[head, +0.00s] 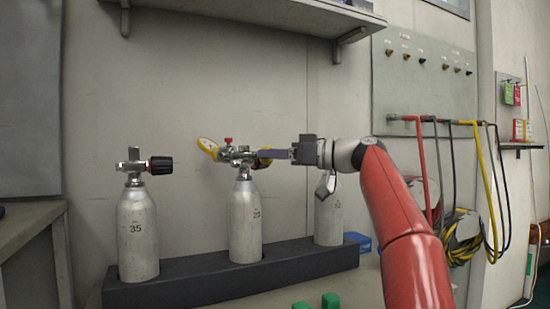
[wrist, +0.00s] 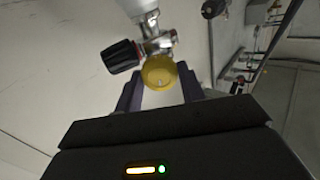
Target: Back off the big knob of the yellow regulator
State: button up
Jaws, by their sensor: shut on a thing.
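The yellow regulator's big knob (wrist: 160,72) is a round yellow knob seen face-on in the wrist view, between my two dark fingers. My gripper (wrist: 160,84) is shut on it from the right side. The regulator's metal body (head: 238,154) is at the top of the upright middle cylinder (head: 245,215). A yellow round part (head: 208,146) and a small red knob (head: 228,140) show at its left and top.
A left cylinder (head: 138,235) has a black knob (head: 161,164). A right cylinder (head: 328,220) stands under my wrist. A dark rack (head: 190,288) holds the cylinders. A shelf (head: 250,12) is above; coloured hoses (head: 482,180) hang right. The wrist view shows a black-and-red knob (wrist: 121,56) close by.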

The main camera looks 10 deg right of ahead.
jog(key=shift+f+n, duration=0.15)
jog(key=shift+n, duration=0.45)
jog(key=o, duration=1)
jog(key=shift+c, duration=0.2)
jog(key=v, duration=0.7)
jog(key=shift+s+d, duration=0.2)
jog(key=shift+d, duration=0.1)
